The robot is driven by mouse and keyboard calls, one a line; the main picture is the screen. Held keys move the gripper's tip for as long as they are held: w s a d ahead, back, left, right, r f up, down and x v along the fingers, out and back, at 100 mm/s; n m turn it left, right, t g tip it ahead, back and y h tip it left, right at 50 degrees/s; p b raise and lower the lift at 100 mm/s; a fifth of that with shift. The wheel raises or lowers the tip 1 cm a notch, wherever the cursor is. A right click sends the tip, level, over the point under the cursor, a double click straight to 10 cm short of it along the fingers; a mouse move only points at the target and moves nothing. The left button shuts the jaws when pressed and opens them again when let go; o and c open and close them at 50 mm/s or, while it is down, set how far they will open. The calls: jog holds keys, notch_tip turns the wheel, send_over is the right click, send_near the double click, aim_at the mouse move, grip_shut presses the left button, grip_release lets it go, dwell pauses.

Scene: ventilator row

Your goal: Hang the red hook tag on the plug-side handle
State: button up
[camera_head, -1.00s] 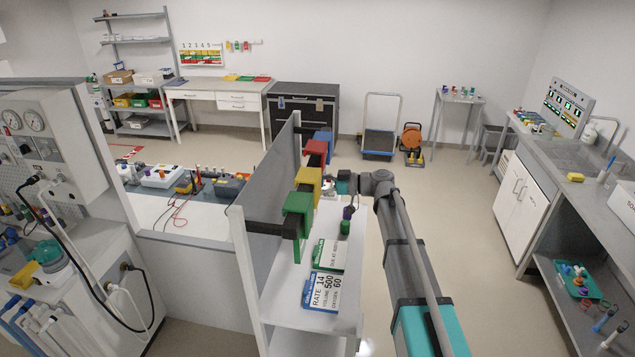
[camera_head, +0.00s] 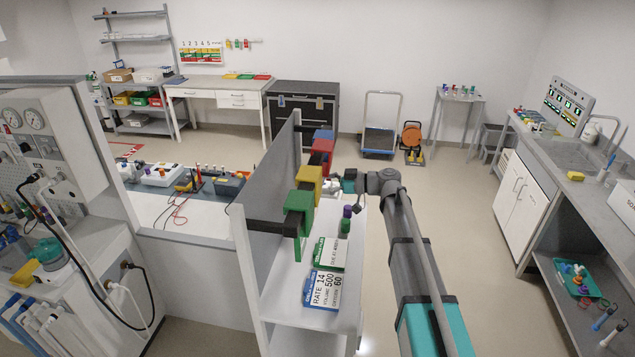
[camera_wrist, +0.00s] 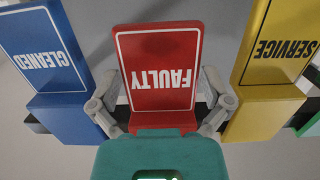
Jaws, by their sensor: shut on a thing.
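The red hook tag (camera_head: 322,148), marked FAULTY, is on the grey panel's row of coloured tags. In the wrist view the red tag (camera_wrist: 160,70) stands between my two grey fingers, with its lower block at their tips. My gripper (camera_wrist: 160,112) is shut on it. In the head view my gripper (camera_head: 345,182) is at the row, partly hidden. I cannot tell whether the tag still touches its peg. A black cable runs to a plug (camera_head: 128,267) on the white machine at left. I cannot pick out the plug-side handle.
Blue CLEANED (camera_wrist: 45,60) and yellow SERVICE (camera_wrist: 275,50) tags flank the red one closely. A green tag (camera_head: 299,208) hangs nearest. The grey panel (camera_head: 270,170) stands behind the row. Below, a white shelf (camera_head: 335,318) holds cards and small coloured items. Open floor (camera_head: 450,200) lies to the right.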

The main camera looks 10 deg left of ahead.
jog(key=d, duration=0.7)
dwell(1.1)
jog(key=shift+s, duration=0.1)
dwell(0.4)
dwell(1.3)
